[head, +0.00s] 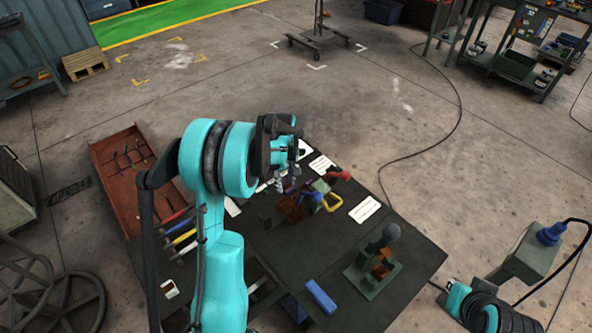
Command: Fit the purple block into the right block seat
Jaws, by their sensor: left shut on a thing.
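My left gripper (286,182) points down over the back middle of the dark table, beyond my teal arm. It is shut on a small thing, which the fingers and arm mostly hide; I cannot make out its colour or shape. I cannot pick out the purple block for certain. Close to the gripper is a cluster of small parts: a brown block (291,209), a green part (319,186), a red part (338,175) and a yellow loop handle (333,203). I cannot tell which part is the right block seat. My right gripper is out of view.
A green fixture with orange-brown blocks (373,280) and a grey knob (390,232) stands at the table's right. A blue bar (321,296) lies at the front. A white card (364,209) lies behind. A red tray (118,172) with tools is at left. The table's (415,262) right corner is bare.

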